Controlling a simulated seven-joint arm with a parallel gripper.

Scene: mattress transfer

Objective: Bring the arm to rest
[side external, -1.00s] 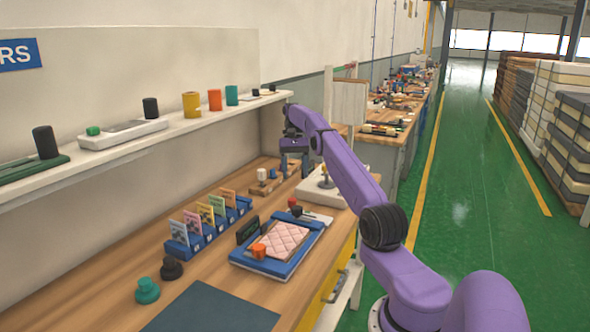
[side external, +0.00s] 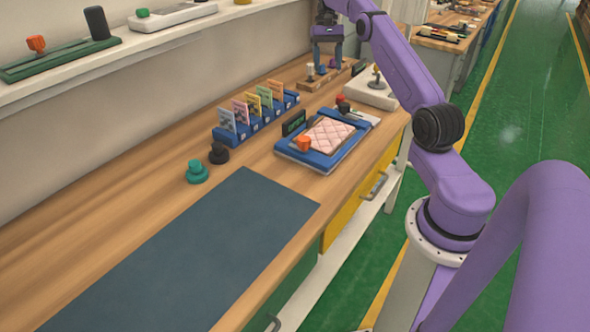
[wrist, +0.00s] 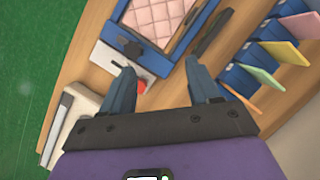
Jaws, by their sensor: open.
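My gripper (side external: 327,64) hangs fingers down over the far part of the bench, above a small wooden holder (side external: 313,84) with short pegs. In the wrist view the two fingers of my gripper (wrist: 162,88) are spread apart with nothing held between them. The pink quilted mattress (side external: 327,134) lies flat in the blue tray (side external: 302,157), nearer the camera than my gripper. The mattress also shows at the top of the wrist view (wrist: 160,16), apart from the fingers.
An orange piece (side external: 303,143) sits at the tray's near corner. A blue card rack (side external: 245,128), green knob (side external: 196,173), black knob (side external: 218,153) and white box (side external: 371,94) stand around. A shelf (side external: 150,48) runs above. The dark mat (side external: 190,260) is bare.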

